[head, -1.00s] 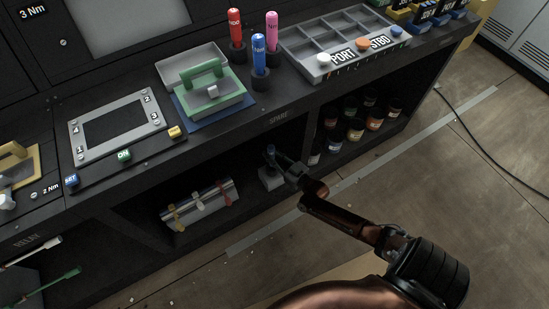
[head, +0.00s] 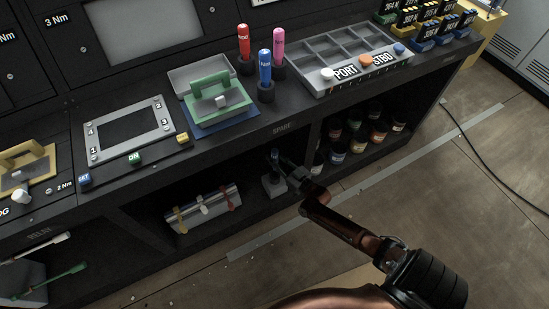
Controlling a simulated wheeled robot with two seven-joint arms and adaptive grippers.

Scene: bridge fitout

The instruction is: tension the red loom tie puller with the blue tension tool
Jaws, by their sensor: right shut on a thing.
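The blue tension tool (head: 274,154) stands upright at a small grey stand (head: 273,187) inside the open lower bay. My right gripper (head: 281,164) reaches in from the right and is shut on it; the fingers are small and dark, and hide part of the tool. Whether the tool's foot is still in the stand I cannot tell. The red loom tie puller (head: 233,199) hangs at the right end of a grey loom (head: 205,207), to the left of the stand and apart from the gripper. My left gripper is not in view.
Yellow (head: 181,226) and white (head: 203,209) ties sit on the same loom. The counter edge overhangs the bay. Several jars (head: 358,142) fill the bay to the right. Red, blue and pink handled tools (head: 265,69) stand on the counter. The floor in front is clear.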

